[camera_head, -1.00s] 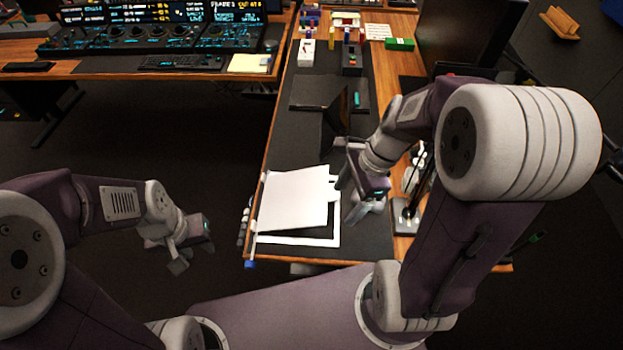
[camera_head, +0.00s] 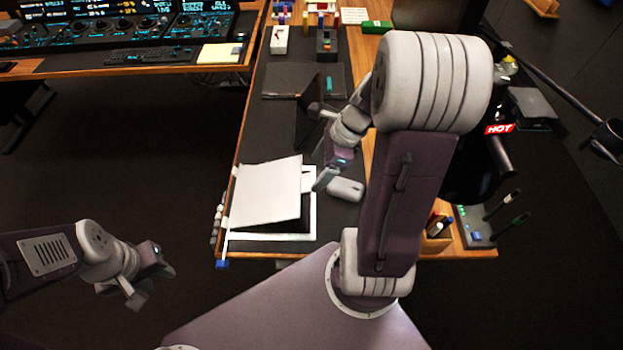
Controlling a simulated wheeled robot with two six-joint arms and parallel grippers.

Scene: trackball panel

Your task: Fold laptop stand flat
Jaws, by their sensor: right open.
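A white panel on a white frame (camera_head: 268,190), apparently the laptop stand, sits at the near end of the dark mat. Its top panel is tilted up, with a dark gap between it and the base frame. My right gripper (camera_head: 321,147) is open and empty above the mat, behind and right of the stand's back right corner. It appears apart from the stand, though depth is hard to judge. My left gripper (camera_head: 153,287) is open and empty over the floor, left of the desk.
A dark open folded object (camera_head: 282,82) stands farther back on the mat. A grey mouse (camera_head: 347,189) lies right of the stand. A pen holder (camera_head: 437,228) is at the near right. A console desk (camera_head: 150,66) is at the back left. My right upper arm covers part of the desk.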

